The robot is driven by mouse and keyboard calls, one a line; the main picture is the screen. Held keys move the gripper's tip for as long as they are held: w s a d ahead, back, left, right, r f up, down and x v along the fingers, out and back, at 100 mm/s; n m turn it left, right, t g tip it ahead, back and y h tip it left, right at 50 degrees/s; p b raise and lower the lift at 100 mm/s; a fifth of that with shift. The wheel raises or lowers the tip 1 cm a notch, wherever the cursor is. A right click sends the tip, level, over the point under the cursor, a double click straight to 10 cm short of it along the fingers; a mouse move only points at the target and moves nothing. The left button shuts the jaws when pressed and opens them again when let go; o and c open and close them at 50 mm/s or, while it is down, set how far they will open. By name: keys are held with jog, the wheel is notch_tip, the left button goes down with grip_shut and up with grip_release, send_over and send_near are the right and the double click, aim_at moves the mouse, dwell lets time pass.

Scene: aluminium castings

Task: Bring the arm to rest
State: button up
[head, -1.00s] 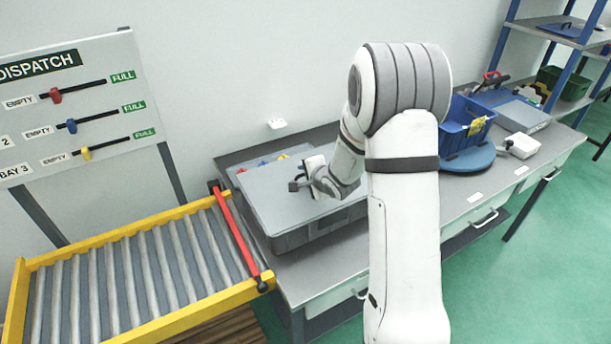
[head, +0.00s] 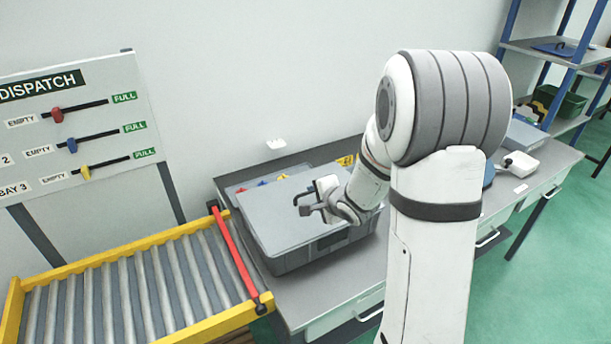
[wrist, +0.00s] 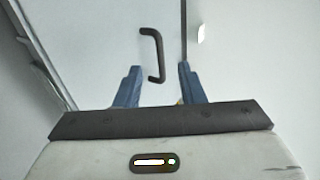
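My gripper (head: 308,204) is above the grey lid (head: 272,218) of a grey box (head: 300,257) on the workbench. In the wrist view, the two blue fingers of my gripper (wrist: 158,68) stand apart with nothing held between them. A black handle (wrist: 157,50) shows beyond the fingertips on a pale grey surface. I cannot tell how far the handle is from the fingers. My arm is bent and reaches over the bench from the right.
A roller conveyor (head: 130,252) with yellow rails and a red bar (head: 238,258) stands left of the bench (head: 335,290). A dispatch board (head: 110,105) with coloured sliders stands behind it. Small coloured items lie behind the lid. A white device (head: 519,165) lies at right. Shelves hold a green crate (head: 570,105).

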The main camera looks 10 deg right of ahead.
jog(key=shift+d+r, duration=0.15)
jog(key=shift+r, duration=0.1)
jog(key=s+d+r+n+g+h+b, duration=0.1)
jog(key=s+d+r+n+g+h, duration=0.2)
jog(key=s+r+n, duration=0.55)
jog(key=s+a+n+g, duration=0.2)
jog(key=s+n, duration=0.1)
jog(key=s, duration=0.7)
jog(key=s+a+n+g+b, duration=0.1)
jog(key=s+n+g, duration=0.1)
jog(key=s, duration=0.9)
jog(key=shift+s+a+r+n, duration=0.15)
jog(key=shift+a+r+n, duration=0.25)
jog(key=shift+n, duration=0.25)
jog(key=shift+d, duration=0.1)
